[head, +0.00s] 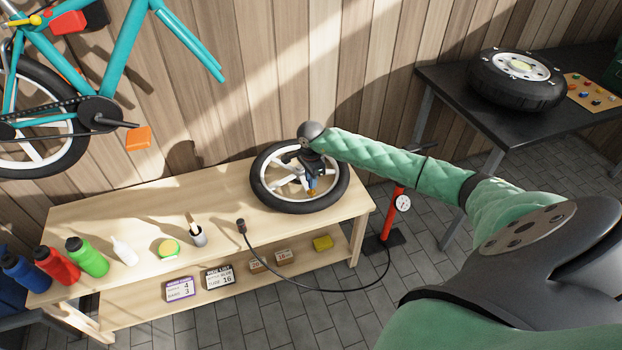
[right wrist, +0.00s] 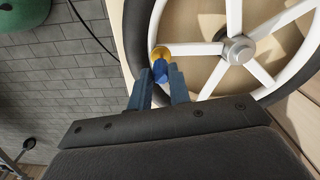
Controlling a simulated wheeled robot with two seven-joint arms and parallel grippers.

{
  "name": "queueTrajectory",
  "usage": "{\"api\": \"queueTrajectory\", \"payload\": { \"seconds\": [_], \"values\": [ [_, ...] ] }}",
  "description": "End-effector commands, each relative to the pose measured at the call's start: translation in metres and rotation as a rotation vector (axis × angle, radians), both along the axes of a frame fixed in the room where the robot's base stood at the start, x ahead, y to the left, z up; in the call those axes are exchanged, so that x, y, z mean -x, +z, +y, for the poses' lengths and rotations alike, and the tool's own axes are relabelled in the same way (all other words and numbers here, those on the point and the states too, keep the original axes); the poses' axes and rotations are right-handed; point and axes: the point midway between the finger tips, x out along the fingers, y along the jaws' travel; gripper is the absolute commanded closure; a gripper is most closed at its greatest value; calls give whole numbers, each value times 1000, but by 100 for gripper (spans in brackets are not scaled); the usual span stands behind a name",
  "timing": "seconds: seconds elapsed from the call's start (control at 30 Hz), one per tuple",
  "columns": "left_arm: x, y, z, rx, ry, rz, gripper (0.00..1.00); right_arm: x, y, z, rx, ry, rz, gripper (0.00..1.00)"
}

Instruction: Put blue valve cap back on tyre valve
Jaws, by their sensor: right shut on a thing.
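The small wheel (head: 263,190) lies flat on the workbench (head: 120,215), with a black tyre and white spokes; it fills the upper right of the right wrist view (right wrist: 190,10). A brass-coloured valve (right wrist: 160,52) stands at the inner side of the rim. My right gripper (right wrist: 162,76) is over the wheel with its blue-grey fingers shut on the blue valve cap (right wrist: 159,73). In the right wrist view the cap overlaps the valve's near end; I cannot tell whether it is seated. My left gripper is not in view.
Bottles (head: 88,257), a tin (head: 168,249) and a brush cup (head: 198,237) stand left on the bench. A black hose (head: 300,289) runs from the bench to the red pump (head: 391,210). A dark table (head: 450,85) with another tyre (head: 515,80) is at right.

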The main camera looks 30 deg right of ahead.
Motion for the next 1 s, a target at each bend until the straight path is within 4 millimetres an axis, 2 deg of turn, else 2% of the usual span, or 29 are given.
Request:
{"api": "queueTrajectory", "payload": {
  "seconds": [1.0],
  "values": [
    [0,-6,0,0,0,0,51,0,0,0,0,0,0,100]
  ]
}}
